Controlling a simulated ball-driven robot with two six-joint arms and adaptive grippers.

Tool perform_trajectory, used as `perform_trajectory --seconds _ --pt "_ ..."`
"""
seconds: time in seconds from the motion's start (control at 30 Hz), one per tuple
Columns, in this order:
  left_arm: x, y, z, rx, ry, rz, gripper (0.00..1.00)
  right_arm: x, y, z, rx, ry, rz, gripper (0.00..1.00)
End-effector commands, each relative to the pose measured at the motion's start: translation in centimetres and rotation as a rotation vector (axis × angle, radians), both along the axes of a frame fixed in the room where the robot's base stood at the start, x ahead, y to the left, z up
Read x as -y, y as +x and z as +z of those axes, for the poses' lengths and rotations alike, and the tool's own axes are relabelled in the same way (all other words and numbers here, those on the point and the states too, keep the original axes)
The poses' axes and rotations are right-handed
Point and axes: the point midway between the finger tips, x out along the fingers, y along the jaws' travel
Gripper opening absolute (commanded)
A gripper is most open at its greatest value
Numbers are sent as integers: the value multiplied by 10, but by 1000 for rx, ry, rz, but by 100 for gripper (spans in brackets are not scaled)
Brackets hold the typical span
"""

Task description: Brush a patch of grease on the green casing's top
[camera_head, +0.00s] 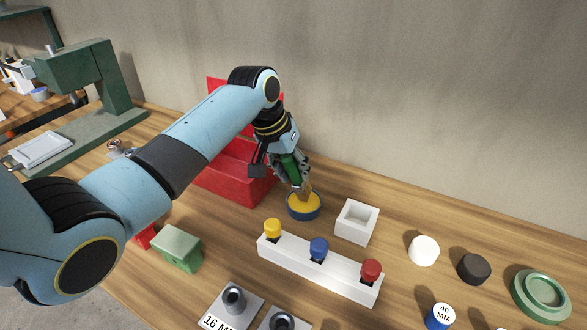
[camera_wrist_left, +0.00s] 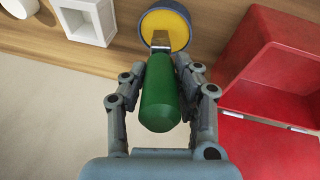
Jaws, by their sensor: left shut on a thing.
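My left gripper (camera_head: 289,172) is shut on a brush with a dark green handle (camera_wrist_left: 160,97) and a metal ferrule (camera_wrist_left: 161,41). The brush points down, its tip at the yellow grease in a round blue tin (camera_head: 303,212). I cannot tell how deep the tip sits. The tin also shows at the top of the left wrist view (camera_wrist_left: 189,43). A pale green box-shaped block (camera_head: 177,248), probably the green casing, stands at the lower left of the head view, beside my left arm. Its top looks bare. My right gripper is out of view.
A red open box (camera_head: 236,180) stands left of the tin. A white square holder (camera_head: 357,222) and a white rack (camera_head: 320,270) with yellow, blue and red knobs are near. A round green dish (camera_head: 541,296) lies far right. A green press (camera_head: 85,85) stands back left.

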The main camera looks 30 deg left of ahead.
Motion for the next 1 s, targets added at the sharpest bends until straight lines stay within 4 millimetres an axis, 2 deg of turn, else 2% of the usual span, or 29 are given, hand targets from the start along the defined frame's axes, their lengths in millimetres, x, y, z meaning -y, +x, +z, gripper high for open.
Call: perform_trajectory --seconds 1.0 --pt "0 0 -8 1 0 0 0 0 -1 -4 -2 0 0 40"
